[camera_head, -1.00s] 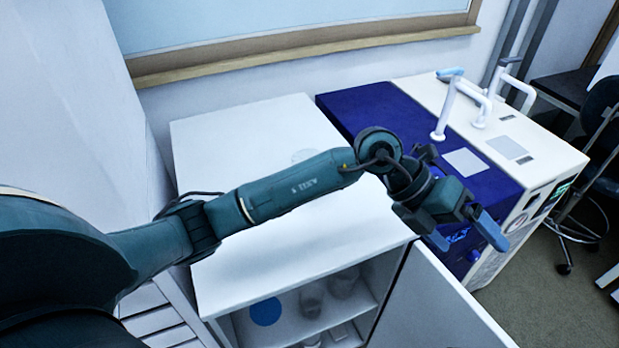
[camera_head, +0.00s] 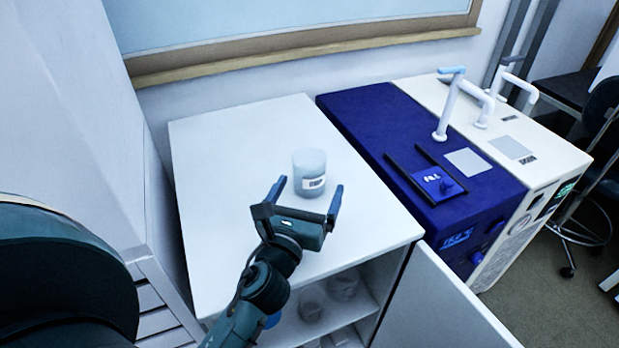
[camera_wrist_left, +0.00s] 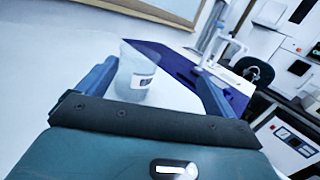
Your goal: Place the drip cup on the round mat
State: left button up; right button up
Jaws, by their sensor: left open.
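A pale translucent cup (camera_head: 309,165) with a white label, which I take as the drip cup, stands upright on the white cabinet top. My left gripper (camera_head: 308,188) is open and empty, its fingers pointing at the cup from the near side. In the left wrist view the cup (camera_wrist_left: 135,72) shows ahead between the two blue fingers, nearer the left one; I cannot tell whether they touch it. The round blue mat (camera_head: 272,319) lies on the shelf inside the open cabinet, mostly hidden behind my left arm. My right gripper is not in view.
The white cabinet top (camera_head: 230,150) is otherwise clear. Other clear vessels (camera_head: 343,284) stand on the shelf below. The cabinet door (camera_head: 440,305) hangs open at the right. A blue and white instrument (camera_head: 375,115) with white pipe arms (camera_head: 447,105) stands right of the cabinet.

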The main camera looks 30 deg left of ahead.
aim_at(313, 151)
pick_arm(q)
jog(key=shift+s+a+f+g+y, duration=0.4)
jog(key=shift+s+a+f+y, duration=0.2)
jog(key=shift+a+f, duration=0.15)
jog(key=shift+w+a+f, duration=0.1)
jog(key=shift+w+a, duration=0.05)
jog(key=shift+a, duration=0.2)
jog(key=w+a, duration=0.1)
jog(key=w, duration=0.3)
jog(key=w+p, duration=0.1)
jog(key=w, duration=0.3)
jog(key=w+a+p, duration=0.1)
jog(key=w, duration=0.3)
jog(key=shift+w+a, duration=0.25)
jog(key=shift+a, duration=0.05)
jog(key=shift+c, duration=0.3)
jog(key=c, duration=1.1)
